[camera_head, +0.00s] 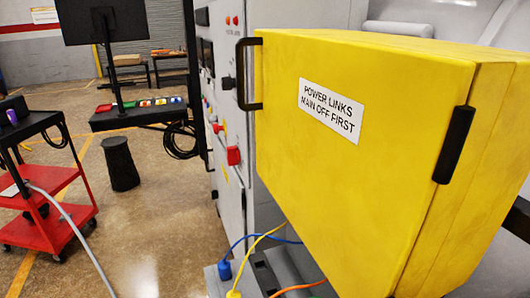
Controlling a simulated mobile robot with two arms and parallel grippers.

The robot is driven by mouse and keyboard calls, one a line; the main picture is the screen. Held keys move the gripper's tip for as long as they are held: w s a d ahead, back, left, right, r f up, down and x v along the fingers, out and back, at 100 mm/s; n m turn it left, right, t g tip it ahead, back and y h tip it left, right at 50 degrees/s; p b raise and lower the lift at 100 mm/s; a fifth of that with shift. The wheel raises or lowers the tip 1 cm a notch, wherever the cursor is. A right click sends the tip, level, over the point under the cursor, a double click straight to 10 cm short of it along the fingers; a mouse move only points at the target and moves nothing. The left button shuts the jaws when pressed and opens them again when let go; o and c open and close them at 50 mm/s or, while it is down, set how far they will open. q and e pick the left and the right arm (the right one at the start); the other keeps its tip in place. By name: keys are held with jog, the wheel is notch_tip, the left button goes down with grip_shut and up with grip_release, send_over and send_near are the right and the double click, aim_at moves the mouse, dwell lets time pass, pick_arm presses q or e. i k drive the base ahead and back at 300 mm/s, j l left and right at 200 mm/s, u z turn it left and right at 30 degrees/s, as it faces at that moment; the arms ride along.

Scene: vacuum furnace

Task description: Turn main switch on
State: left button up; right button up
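A grey control cabinet (232,200) stands in the middle of the view, seen at a steep angle. A red block-shaped switch (233,155) sticks out of its front. A black knob or handle (228,83) sits higher on the same front. I cannot tell from the picture which of these is the main switch, or its position. A yellow box (375,200) labelled "POWER LINKS MAIN OFF FIRST" stands close on the right and hides part of the cabinet. Neither of my grippers is in view.
Blue (225,270), yellow and orange cables run below the yellow box. A red cart (45,230) stands at the left, with a grey hose near it. The floor between cart and cabinet is clear.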

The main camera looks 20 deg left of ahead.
aim_at(233, 155)
jog(key=i+j+z, duration=0.1)
jog(key=j+z, duration=0.2)
jog(key=z, duration=0.15)
jog(key=i+j+z, duration=0.1)
jog(key=j+z, duration=0.2)
jog(key=z, duration=0.2)
jog(key=j+z, duration=0.55)
jog(key=j, duration=0.35)
jog(key=k+j+z, duration=0.15)
jog(key=j, duration=0.3)
jog(key=j+z, duration=0.1)
jog(key=j, duration=0.3)
jog(key=k+j+z, duration=0.1)
jog(key=j, duration=0.35)
jog(key=k+j+z, duration=0.1)
jog(key=j, duration=0.3)
jog(key=k+j+z, duration=0.15)
jog(key=j, duration=0.25)
jog(key=k+j+z, duration=0.1)
jog(key=j, duration=0.3)
jog(key=k, duration=0.1)
